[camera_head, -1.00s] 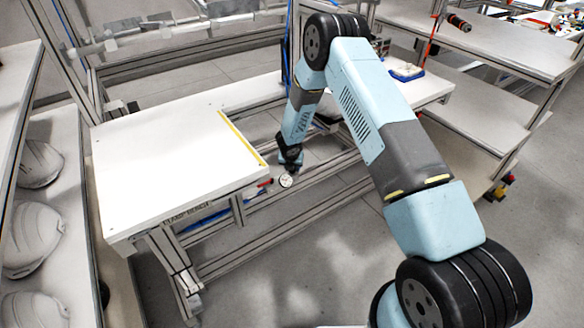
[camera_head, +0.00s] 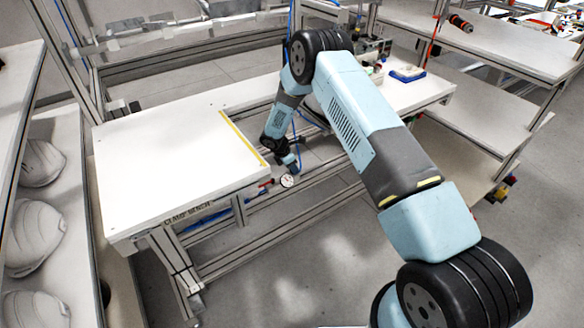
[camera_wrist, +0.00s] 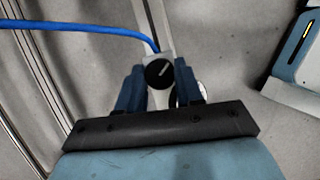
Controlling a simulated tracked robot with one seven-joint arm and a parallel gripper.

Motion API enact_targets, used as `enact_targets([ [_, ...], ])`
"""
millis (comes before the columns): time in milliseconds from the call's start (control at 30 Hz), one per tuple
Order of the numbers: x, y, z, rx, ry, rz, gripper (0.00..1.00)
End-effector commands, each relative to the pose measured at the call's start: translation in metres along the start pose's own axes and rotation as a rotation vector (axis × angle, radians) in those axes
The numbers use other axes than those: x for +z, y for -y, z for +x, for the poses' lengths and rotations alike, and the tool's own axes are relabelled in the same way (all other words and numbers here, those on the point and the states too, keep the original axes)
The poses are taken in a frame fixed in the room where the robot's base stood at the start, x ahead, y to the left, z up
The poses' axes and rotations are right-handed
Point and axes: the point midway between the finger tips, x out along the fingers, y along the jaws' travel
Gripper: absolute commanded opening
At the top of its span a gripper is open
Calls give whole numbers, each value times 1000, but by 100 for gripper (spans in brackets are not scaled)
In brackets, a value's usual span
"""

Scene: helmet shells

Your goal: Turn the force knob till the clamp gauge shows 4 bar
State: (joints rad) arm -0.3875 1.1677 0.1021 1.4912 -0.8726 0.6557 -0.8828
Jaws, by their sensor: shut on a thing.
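The force knob (camera_wrist: 159,73) is round and black with a pale pointer line slanting up to the right. My gripper (camera_wrist: 160,82) is shut on it, one dark blue finger on each side. The clamp gauge (camera_head: 287,181) has a small white round face below the bench's right side in the head view. Its needle is too small to read there. In the wrist view only a white edge of the gauge (camera_wrist: 174,98) shows beside the right finger. In the head view my gripper (camera_head: 291,168) is just above the gauge, and the knob is hidden.
The white clamp bench (camera_head: 165,170) has a yellow strip (camera_head: 242,138) on its right edge. A red part (camera_head: 265,183) sits left of the gauge. A blue hose (camera_wrist: 85,28) runs to the knob in the wrist view. White helmet shells (camera_head: 35,235) stand at left.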

Motion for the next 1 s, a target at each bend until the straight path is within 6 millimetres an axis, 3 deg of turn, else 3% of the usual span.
enact_targets([
  [500,0,-4,-1,-154,-2,381,5],
  [1000,0,-4,0,-205,-2,500,5],
])
